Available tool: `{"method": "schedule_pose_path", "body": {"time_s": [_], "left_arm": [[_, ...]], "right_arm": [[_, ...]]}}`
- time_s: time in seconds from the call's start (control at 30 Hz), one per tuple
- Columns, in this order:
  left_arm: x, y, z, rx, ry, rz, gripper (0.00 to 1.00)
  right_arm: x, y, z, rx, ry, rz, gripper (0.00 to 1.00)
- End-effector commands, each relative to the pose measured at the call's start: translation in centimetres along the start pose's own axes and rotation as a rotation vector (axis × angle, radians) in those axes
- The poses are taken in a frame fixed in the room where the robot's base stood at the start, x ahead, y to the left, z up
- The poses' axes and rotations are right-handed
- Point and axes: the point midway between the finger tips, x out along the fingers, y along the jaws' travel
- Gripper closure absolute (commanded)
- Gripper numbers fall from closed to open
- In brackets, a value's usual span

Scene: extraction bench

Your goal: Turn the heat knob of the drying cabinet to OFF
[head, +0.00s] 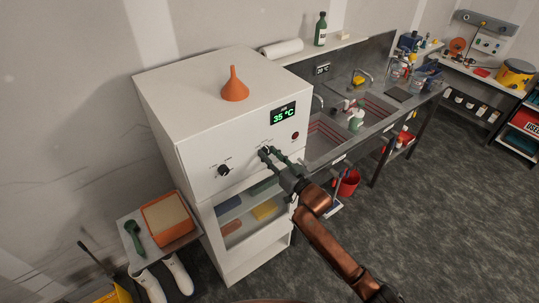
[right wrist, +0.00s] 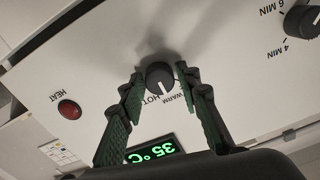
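The white drying cabinet (head: 160,105) stands at the left of the sink bench. Its heat knob (right wrist: 160,75) is a dark round knob with a white mark, and the words WARM and HOT are printed beside it. In the right wrist view the white mark lies on the side facing the HOT label. My right gripper (head: 265,153) is at the cabinet's front panel. Its green-padded fingers (right wrist: 160,76) stand on either side of the heat knob, open, with a small gap at each side. My left gripper is not in view.
A second knob (head: 223,171) with minute markings sits left on the panel. The display (head: 283,114) reads 35 °C, near a red HEAT lamp (right wrist: 69,109). An orange funnel (head: 234,86) stands on top. A small side table (head: 130,243) stands left.

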Motion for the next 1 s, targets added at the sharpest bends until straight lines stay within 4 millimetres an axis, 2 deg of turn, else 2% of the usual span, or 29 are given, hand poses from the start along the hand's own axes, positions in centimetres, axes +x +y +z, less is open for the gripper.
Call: {"method": "schedule_pose_path", "body": {"time_s": [0.03, 0.4, 0.73, 1.0], "left_arm": [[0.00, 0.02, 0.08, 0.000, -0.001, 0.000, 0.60], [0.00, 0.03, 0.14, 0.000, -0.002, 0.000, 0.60], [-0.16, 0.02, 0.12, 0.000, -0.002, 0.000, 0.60], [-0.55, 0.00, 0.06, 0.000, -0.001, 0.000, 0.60]], "right_arm": [[-0.01, 0.02, 0.01, 0.000, 0.000, 0.000, 0.74], [-0.02, -0.02, 0.01, 0.000, 0.000, 0.000, 0.99], [-0.02, 0.00, -0.06, -0.059, 0.000, 0.000, 0.99], [0.01, -0.01, -0.11, -0.242, 0.000, 0.000, 0.99]]}}
